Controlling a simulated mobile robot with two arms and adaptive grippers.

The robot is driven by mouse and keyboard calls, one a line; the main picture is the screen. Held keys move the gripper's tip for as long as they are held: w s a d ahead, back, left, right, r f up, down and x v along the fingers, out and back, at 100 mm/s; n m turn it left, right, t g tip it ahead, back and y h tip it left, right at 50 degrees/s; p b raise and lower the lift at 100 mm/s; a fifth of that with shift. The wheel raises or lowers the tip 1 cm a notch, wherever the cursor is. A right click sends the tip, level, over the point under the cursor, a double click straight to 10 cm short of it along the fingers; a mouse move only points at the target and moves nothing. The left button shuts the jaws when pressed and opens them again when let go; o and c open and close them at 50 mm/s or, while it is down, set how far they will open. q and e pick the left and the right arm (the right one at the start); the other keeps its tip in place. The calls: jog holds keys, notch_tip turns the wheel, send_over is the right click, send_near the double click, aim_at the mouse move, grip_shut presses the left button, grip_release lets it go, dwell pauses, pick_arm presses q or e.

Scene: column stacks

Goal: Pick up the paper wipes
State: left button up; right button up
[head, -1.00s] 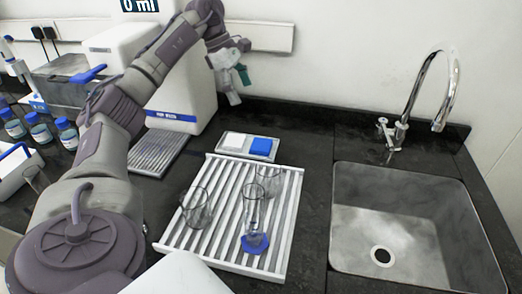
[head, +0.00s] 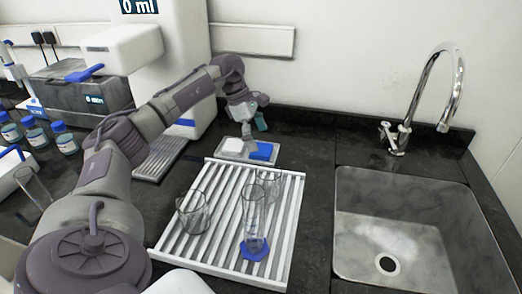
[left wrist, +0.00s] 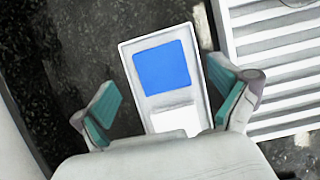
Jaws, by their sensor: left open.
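The paper wipes appear to be the flat white square (head: 235,146) on the left part of a small light tray (head: 247,159). In the left wrist view the white square (left wrist: 178,121) lies at the near end of the tray (left wrist: 134,92), partly hidden by my gripper's body. My left gripper (head: 254,129) is open and empty above the tray, pointing down. In the left wrist view its two teal-padded fingers (left wrist: 164,75) stand apart on either side of the tray. My right gripper is not in view.
A blue square (head: 262,151) lies beside the white one on the tray. A white ribbed drainer (head: 208,240) with several glass vessels stands just in front. A dispenser (head: 170,60) stands behind left. The sink (head: 420,225) is at right, with bare dark counter between.

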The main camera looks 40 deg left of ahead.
aim_at(264, 149)
pick_arm(q)
jog(key=x, duration=0.3)
jog(key=shift+d, duration=0.1)
jog(key=shift+c, duration=0.3)
jog(key=c, duration=0.8)
jog(key=shift+r, duration=0.45)
jog(key=r, duration=0.1)
jog(key=d+r, duration=0.1)
jog(key=r, duration=0.1)
jog(key=shift+s+r+b, duration=0.2)
jog(key=shift+r+b, duration=0.1)
jog(key=shift+b, duration=0.05)
jog(key=s+d+r, duration=0.1)
jog(key=d+r, duration=0.1)
jog(key=d, duration=0.1)
jog(key=s+d+r, duration=0.2)
jog(key=d, duration=0.1)
jog(key=s+d+r+b, duration=0.1)
jog(key=s+d+r, duration=0.1)
jog(key=d, duration=0.1)
jog(key=shift+d+r, duration=0.2)
jog(key=shift+r, duration=0.05)
